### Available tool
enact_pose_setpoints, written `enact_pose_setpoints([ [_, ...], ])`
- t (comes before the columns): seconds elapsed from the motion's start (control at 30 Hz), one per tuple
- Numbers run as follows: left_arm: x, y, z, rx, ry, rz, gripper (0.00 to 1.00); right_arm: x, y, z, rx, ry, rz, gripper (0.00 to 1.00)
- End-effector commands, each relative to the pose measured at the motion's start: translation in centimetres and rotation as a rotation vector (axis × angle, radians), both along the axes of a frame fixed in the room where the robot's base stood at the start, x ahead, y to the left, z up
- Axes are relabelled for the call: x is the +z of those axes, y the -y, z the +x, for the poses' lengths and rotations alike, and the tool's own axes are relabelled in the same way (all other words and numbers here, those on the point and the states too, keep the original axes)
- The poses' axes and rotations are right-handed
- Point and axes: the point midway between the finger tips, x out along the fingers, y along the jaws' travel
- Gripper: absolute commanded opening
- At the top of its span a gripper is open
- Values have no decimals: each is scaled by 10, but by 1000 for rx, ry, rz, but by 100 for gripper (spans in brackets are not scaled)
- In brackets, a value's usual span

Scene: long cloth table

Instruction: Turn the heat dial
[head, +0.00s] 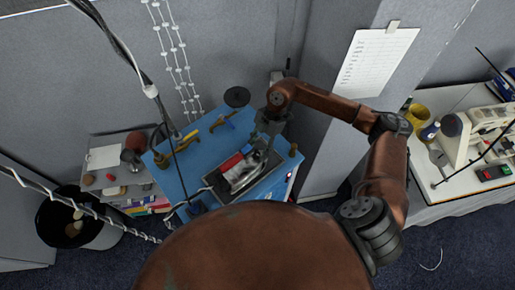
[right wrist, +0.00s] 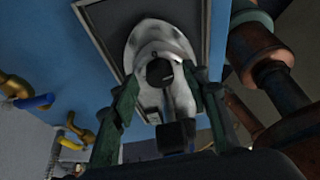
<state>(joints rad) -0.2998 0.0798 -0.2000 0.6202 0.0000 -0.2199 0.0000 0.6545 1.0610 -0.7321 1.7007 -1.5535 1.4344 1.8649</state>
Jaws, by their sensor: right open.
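A pale grey, iron-shaped appliance (head: 243,173) lies on a dark framed plate (head: 209,183) on the blue table. In the right wrist view, its body (right wrist: 147,40) carries a dark round knob (right wrist: 159,72) that looks like the heat dial; markings on it cannot be read. My right gripper (head: 264,138) is over the far end of the appliance. In the right wrist view, its green fingers (right wrist: 158,82) stand apart on either side of the knob, with nothing held between them. I cannot tell whether a finger touches it. My left gripper does not show.
Brass fittings with yellow and blue handles (head: 222,121) stand along the table's far side. A black disc (head: 237,97) is behind them. A grey partition rises close by my right arm. A sewing machine (head: 468,135) stands on the white table at right.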

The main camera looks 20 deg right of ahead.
Motion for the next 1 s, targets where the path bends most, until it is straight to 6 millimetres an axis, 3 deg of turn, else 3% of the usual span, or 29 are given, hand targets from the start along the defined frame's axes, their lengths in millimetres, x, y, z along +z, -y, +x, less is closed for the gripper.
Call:
enact_pose_setpoints([
  [0.27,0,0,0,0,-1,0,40,-2,-1,0,1,-1,0,42],
  [0.87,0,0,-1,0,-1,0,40,-1,-1,0,1,1,-1,1],
  [1.0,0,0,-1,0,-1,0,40,-1,-1,0,5,1,-1,0],
])
